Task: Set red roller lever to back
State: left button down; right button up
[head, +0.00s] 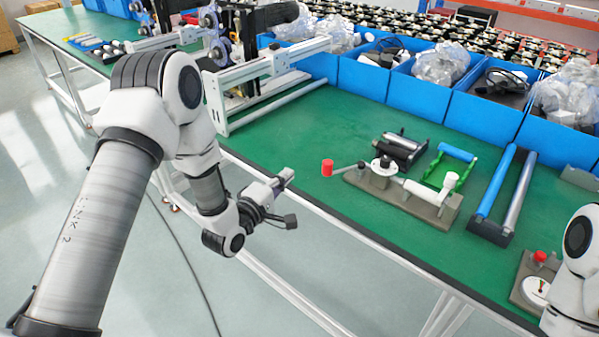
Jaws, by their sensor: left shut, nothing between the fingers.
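The red roller lever has a red cylindrical end (327,167) on a thin grey rod, which points left from a round white hub (383,166) on a grey-brown base plate (433,211). The red end is near the table's front edge. My left gripper (277,196) is left of the red end, off the table's front edge and apart from the lever. It is shut and empty. My right arm shows only partly at the lower right edge, and its gripper is out of view.
A white-knobbed lever (450,181) shares the base plate. A black roller unit (400,147), a green-framed blue roller (457,153) and a blue-and-grey roller pair (500,190) stand nearby. Blue bins (415,98) line the back. Green tabletop (290,130) left of the lever is clear.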

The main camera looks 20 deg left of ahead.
pick_arm(q)
jog(key=p+x, duration=0.1)
jog(key=x, duration=0.7)
jog(key=shift+w+d+r, duration=0.1)
jog(key=shift+w+d, duration=0.1)
jog(key=shift+w, duration=0.2)
jog(key=d, duration=0.1)
jog(key=s+d+p, duration=0.1)
jog(key=d, duration=0.1)
jog(key=shift+s+d+p, duration=0.1)
jog(key=shift+s+p, duration=0.2)
jog(key=shift+s+d, duration=0.2)
jog(key=shift+w+a, duration=0.1)
